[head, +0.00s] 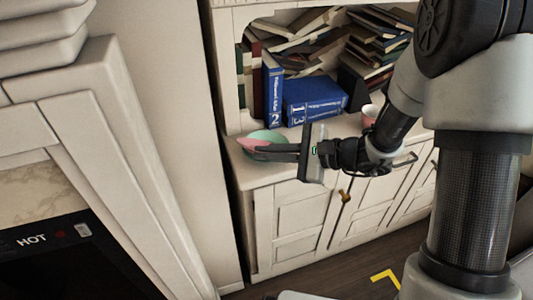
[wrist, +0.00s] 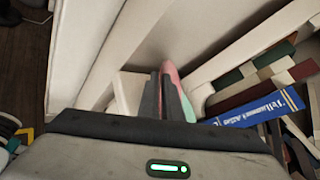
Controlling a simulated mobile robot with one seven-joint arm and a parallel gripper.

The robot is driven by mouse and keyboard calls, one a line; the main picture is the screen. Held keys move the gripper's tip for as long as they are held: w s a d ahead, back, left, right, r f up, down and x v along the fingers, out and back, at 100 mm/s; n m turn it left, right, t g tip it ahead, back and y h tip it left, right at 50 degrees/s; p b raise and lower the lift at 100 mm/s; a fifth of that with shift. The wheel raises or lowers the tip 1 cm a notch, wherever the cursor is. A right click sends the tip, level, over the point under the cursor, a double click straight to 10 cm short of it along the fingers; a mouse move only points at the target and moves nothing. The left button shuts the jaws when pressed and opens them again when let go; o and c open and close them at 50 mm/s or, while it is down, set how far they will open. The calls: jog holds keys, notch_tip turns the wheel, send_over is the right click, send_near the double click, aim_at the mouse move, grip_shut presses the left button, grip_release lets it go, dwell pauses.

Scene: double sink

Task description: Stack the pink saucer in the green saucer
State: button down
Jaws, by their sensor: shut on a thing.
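The green saucer (head: 268,135) is at the left end of the white cabinet top, partly hidden behind my gripper and the pink saucer. My gripper (head: 258,152) is shut on the pink saucer (head: 250,145), which is in front of the green saucer and overlaps it in the head view. In the wrist view, the pink saucer (wrist: 170,70) appears tilted, nearly edge-on, at the fingers of my gripper (wrist: 164,80). A strip of the green saucer (wrist: 187,108) shows just right of it. I cannot tell whether the two saucers touch.
Blue books (head: 313,97) stand on the cabinet top (head: 262,172) just behind and right of the saucers. More books fill the shelf behind. A pink cup (head: 370,114) stands farther right. A wall (head: 170,110) is close on the left.

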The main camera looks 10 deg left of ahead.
jog(key=shift+f+b, duration=0.25)
jog(key=shift+b, duration=0.05)
jog(key=c, duration=1.9)
grip_release()
jog(key=shift+r, duration=0.1)
jog(key=shift+c, duration=0.2)
